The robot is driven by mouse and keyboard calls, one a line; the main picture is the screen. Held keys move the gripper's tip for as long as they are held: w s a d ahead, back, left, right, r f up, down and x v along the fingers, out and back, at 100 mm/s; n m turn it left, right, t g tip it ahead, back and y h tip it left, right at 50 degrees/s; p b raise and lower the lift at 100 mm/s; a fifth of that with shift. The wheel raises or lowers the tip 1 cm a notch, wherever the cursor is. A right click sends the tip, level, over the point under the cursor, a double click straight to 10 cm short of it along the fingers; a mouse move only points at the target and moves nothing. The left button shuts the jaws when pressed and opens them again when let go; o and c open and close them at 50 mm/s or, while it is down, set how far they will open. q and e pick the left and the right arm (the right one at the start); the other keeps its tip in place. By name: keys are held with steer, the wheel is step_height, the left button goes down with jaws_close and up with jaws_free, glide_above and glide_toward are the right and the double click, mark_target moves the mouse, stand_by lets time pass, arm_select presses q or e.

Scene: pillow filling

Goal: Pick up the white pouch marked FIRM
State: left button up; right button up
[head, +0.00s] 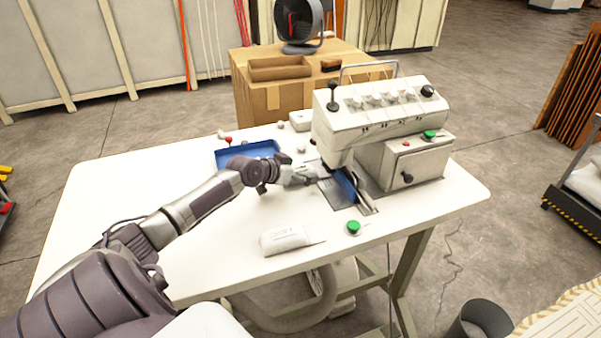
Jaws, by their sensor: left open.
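A white pouch (286,240) lies flat near the front edge of the white table (120,200). It bears faint grey lettering that is too small to read for certain. My left gripper (312,173) reaches across the table from the left and is open. It is behind the pouch, apart from it, close to the metal plate of the sewing machine (375,112). A dark blue piece (344,186) sits on that plate beside the fingertips; I cannot tell whether they touch it. My right gripper is out of view.
A blue tray (232,158) lies behind my left forearm. A green button (353,227) stands right of the pouch. A cardboard box (255,95) with a fan (300,22) stands behind the table. The table's left part is clear.

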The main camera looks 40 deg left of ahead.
arm_select(q)
steer(key=shift+w+f, duration=0.1)
steer(key=shift+w, duration=0.1)
steer(key=shift+s, duration=0.15)
steer(key=c, duration=1.1)
steer(key=shift+c, duration=0.5)
